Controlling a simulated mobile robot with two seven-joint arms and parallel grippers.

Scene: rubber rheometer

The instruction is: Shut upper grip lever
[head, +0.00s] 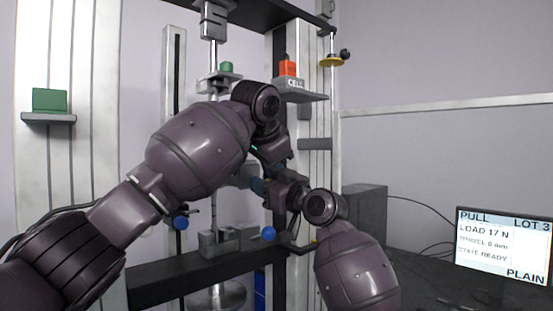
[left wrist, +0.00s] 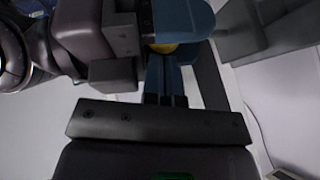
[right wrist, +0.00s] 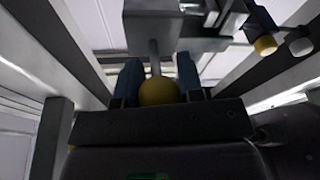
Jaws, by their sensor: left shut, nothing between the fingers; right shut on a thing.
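In the right wrist view a yellow ball knob (right wrist: 158,92) on a short rod sits between the blue fingers of my right gripper (right wrist: 157,78), which is shut on it. The rod runs to a grey grip block (right wrist: 165,27). In the left wrist view my left gripper (left wrist: 166,78) is shut and empty, its blue fingers together. Its tips are close to the knob (left wrist: 164,48), which shows partly beside a blue finger of the other gripper. In the head view both grippers meet near the frame's middle, and my arms hide most of the upper grip and its lever.
Below are the lower grip (head: 219,239) and blue knobs (head: 268,233) above a black crossbar (head: 190,277). A green block (head: 49,99) is on a left shelf; an orange block (head: 287,68) is on the column shelf. The monitor (head: 503,246) reads LOAD 17 N.

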